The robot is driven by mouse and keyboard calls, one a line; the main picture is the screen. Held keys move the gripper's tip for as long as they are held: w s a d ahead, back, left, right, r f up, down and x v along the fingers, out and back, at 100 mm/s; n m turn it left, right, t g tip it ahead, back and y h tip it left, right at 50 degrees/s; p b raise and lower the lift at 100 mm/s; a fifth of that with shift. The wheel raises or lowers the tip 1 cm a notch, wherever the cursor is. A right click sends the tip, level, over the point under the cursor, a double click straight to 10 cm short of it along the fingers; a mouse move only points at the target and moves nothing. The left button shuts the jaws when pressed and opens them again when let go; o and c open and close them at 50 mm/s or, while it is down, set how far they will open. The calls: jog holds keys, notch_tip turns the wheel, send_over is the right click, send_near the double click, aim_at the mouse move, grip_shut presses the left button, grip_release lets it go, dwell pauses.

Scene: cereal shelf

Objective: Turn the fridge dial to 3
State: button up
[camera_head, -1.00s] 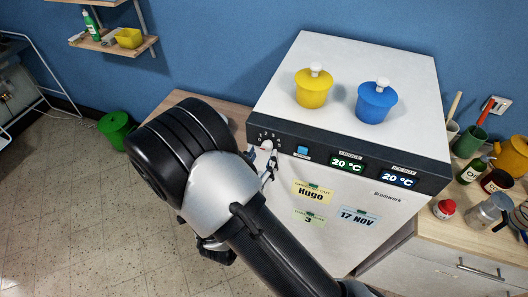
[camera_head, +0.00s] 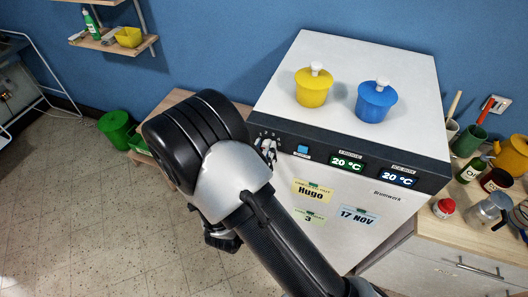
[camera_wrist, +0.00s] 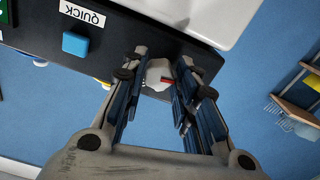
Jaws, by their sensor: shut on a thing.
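The fridge (camera_head: 345,85) is white with a dark control band along its upper front edge. The dial is a white knob at the left end of that band, with small number marks around it; it shows in the wrist view as a white knob with a red pointer (camera_wrist: 160,76). My gripper (camera_head: 267,153) is at the dial in the head view. In the wrist view my gripper (camera_wrist: 158,80) has its fingers on both sides of the knob, shut on it. The arm and fingers hide part of the dial, and I cannot read its setting.
A blue button (camera_head: 302,150) labelled QUICK sits right of the dial, with two displays (camera_head: 347,163) reading 20 °C beyond. A yellow pot (camera_head: 312,88) and a blue pot (camera_head: 376,101) stand on top. Paper notes (camera_head: 313,193) hang on the front.

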jog(key=shift+c, duration=1.4)
jog(key=shift+b, duration=0.35)
